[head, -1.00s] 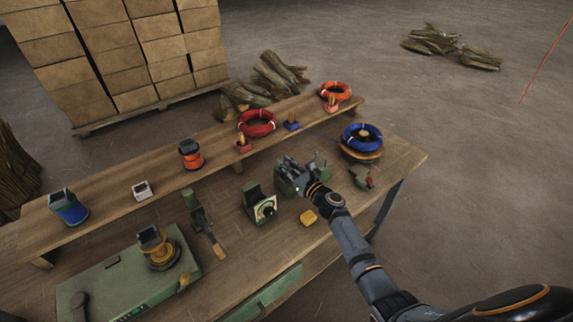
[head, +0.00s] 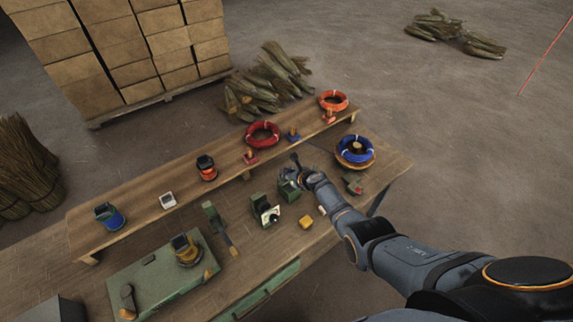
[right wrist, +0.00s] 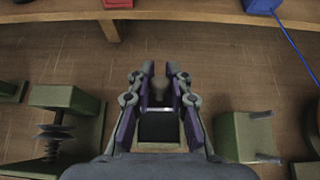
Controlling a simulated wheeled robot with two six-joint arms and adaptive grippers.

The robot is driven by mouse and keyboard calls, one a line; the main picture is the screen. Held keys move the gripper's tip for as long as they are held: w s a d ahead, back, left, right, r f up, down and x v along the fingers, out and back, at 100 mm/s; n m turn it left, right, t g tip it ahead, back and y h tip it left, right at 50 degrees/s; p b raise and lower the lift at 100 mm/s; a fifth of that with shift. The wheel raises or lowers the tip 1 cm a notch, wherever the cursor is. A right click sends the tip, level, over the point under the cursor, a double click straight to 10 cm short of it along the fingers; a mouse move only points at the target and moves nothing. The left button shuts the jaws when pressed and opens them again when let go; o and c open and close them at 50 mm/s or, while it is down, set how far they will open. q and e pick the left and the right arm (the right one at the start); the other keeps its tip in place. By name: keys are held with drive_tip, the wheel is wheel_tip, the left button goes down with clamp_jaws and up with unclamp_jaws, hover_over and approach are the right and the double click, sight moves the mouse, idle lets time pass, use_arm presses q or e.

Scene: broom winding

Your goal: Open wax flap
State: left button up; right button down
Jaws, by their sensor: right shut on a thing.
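My right gripper (head: 297,162) is at the far side of a small green box-like fixture (head: 289,188) on the workbench. In the right wrist view my gripper (right wrist: 159,72) points down at the bench. Its fingers are close together, shut on a small greyish, rounded piece (right wrist: 158,85). I cannot tell for sure whether this piece belongs to the wax flap. Green fixture parts show left (right wrist: 72,97) and right (right wrist: 240,135) of the fingers. The flap itself is not clearly made out. My left gripper is not in view.
A green device with a dial (head: 265,210) and a yellow block (head: 305,222) are near the fixture. A blue coil (head: 356,149) sits on a round wooden holder at the right. A raised shelf (head: 225,181) with red and orange coils runs behind.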

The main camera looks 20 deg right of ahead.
drive_tip(key=shift+w+a+r+g+h, duration=0.2)
drive_tip(key=shift+w+g+h, duration=0.25)
drive_tip(key=shift+g, duration=0.55)
drive_tip(key=shift+w+g+h+b, duration=0.25)
drive_tip(key=shift+g+b, duration=0.35)
drive_tip(key=shift+w+a+f+g+h+b, duration=0.2)
drive_tip(key=shift+g+b, duration=0.6)
drive_tip(key=shift+b, duration=1.7)
drive_tip(key=shift+w+d+r+g+h+b, duration=0.15)
drive_tip(key=shift+w+g+h+b, duration=0.45)
drive_tip(key=shift+b, duration=1.95)
drive_tip(key=shift+s+a+f+g+h+b, duration=0.15)
drive_tip(key=shift+g+b, duration=0.85)
drive_tip(key=shift+b, duration=1.5)
drive_tip(key=shift+r, duration=0.2)
drive_tip(key=c, duration=1.6)
unclamp_jaws()
drive_tip(key=o, duration=0.3)
drive_tip(key=shift+s, duration=0.1)
drive_tip(key=shift+o, duration=0.2)
drive_tip(key=shift+f, duration=0.1)
drive_tip(key=shift+f, duration=0.1)
